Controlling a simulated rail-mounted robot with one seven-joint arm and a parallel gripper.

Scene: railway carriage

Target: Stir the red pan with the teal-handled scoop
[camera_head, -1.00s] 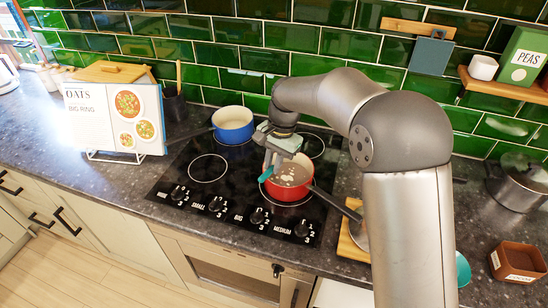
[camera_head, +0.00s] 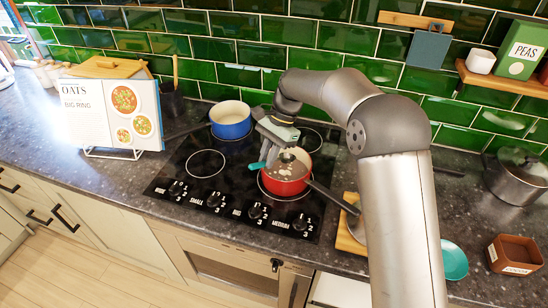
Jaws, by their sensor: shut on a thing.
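The red pan (camera_head: 285,186) sits on the front right ring of the black hob (camera_head: 205,163). Pale and brownish contents show inside it, and its dark handle points to the lower right. My gripper (camera_head: 269,154) is at the pan's left rear rim, shut on the teal-handled scoop (camera_head: 256,166). A teal end of the scoop sticks out to the left of the gripper. The scoop's head is hidden or too small to make out. A small dark shape shows over the pan's contents, and I cannot tell what it is.
A blue pan (camera_head: 231,125) stands on the rear left ring, close to my gripper. A cookbook (camera_head: 105,115) stands on the left. A wooden board (camera_head: 347,238), a teal bowl (camera_head: 453,262), a brown box (camera_head: 515,254) and a lidded steel pot (camera_head: 517,180) are on the right.

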